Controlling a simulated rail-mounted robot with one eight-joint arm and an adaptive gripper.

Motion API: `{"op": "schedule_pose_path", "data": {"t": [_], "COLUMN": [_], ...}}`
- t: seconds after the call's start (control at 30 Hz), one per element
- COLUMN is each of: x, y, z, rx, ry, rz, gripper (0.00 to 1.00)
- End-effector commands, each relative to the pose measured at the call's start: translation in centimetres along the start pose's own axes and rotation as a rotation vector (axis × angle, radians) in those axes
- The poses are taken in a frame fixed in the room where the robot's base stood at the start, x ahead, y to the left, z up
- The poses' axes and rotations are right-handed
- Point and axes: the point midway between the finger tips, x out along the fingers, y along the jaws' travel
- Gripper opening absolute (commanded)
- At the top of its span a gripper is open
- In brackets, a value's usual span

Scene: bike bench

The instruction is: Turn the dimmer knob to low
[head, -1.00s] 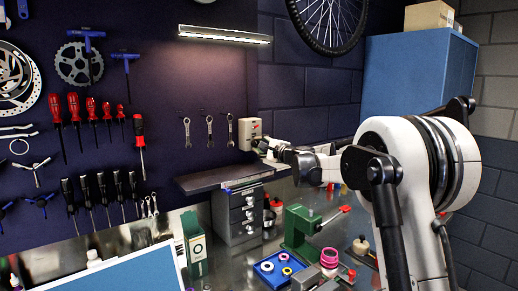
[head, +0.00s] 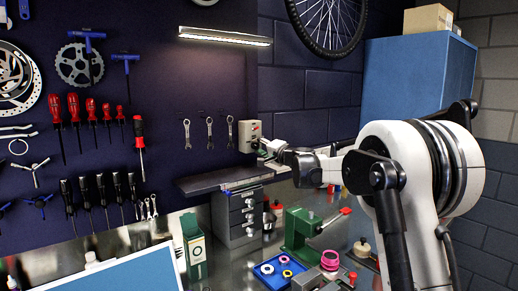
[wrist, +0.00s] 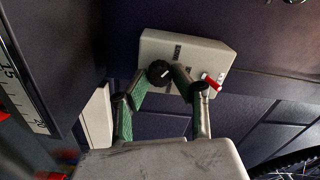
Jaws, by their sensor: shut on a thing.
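The dimmer knob (wrist: 157,72) is small, round and black, with a white mark pointing to the right and slightly up in the wrist view. It sits on the face of a pale wall box (wrist: 206,54), which also shows in the head view (head: 248,133). My gripper (wrist: 165,74) has its green-padded fingertips at the knob, one on each side, shut on it. The fingertips hide part of the knob's edge. In the head view my gripper (head: 265,151) reaches the box from the right, too small there to make out the fingers.
A red switch (wrist: 211,82) is on the same box, close to my right finger. A dark shelf (head: 215,180) over grey drawers (head: 237,213) lies below the box. Wrenches (head: 209,131) hang to its left. A green vise (head: 303,232) stands lower on the bench.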

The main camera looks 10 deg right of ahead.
Motion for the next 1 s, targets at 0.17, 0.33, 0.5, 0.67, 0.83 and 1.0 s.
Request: {"op": "schedule_pose_path", "data": {"t": [0.17, 0.33, 0.5, 0.67, 0.83, 1.0], "x": [0.0, 0.0, 0.0, 0.0, -0.2, -1.9], "y": [0.0, 0.0, 0.0, 0.0, 0.0, 0.0], "z": [0.0, 0.0, 0.0, 0.0, 0.0, -0.1], "rx": [-0.006, -0.006, -0.005, -0.004, -0.004, -0.004], "ry": [0.000, 0.000, 0.000, 0.000, 0.000, 0.001], "rz": [0.001, 0.001, 0.000, 0.000, 0.000, 0.000], "gripper": [0.00, 0.00, 0.41, 0.43, 0.43, 0.43]}}
